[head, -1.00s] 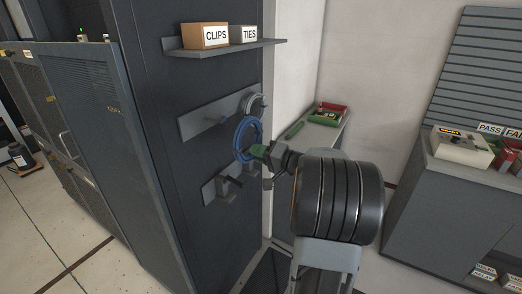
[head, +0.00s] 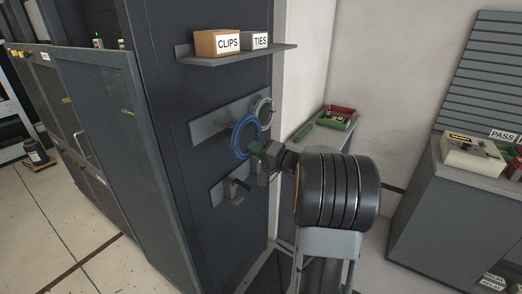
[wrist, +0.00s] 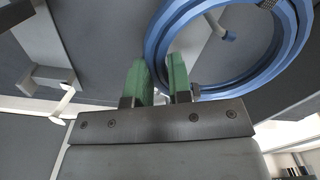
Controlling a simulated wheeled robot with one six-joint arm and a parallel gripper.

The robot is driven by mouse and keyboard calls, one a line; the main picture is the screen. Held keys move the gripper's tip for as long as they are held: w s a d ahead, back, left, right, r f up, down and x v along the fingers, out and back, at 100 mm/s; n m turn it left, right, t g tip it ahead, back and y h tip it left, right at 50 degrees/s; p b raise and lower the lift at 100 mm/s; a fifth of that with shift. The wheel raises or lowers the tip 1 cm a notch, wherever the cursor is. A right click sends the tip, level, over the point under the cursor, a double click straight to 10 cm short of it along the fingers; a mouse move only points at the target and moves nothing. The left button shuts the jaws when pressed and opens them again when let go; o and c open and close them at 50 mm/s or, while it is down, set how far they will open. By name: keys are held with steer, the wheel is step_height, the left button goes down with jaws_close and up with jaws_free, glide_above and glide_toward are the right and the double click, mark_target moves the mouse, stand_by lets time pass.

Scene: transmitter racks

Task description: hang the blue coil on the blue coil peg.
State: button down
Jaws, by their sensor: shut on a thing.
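The blue coil (head: 238,143) is an upright ring in front of the upper grey peg board (head: 208,128) on the dark rack side. My gripper (head: 255,147) has green fingers shut on the coil's near lower rim. In the wrist view my gripper (wrist: 157,70) holds the blue coil (wrist: 300,45) at its lower left part. A peg with a blue tip (wrist: 229,37) shows through the ring's opening in the wrist view. I cannot tell whether the tip has passed through the ring. In the head view the coil mostly hides this peg.
A pale grey coil (head: 271,106) hangs at the board's right end. A lower board with dark hooks (head: 228,190) sits below. A shelf (head: 240,54) with CLIPS and TIES boxes is above.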

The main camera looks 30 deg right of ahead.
steer(key=w+a+f+p, duration=0.1)
steer(key=w+a+f, duration=0.1)
steer(key=w, duration=0.6)
steer(key=shift+a+f, duration=0.15)
steer(key=shift+a, duration=0.7)
steer(key=shift+f, duration=0.1)
stand_by(0.5)
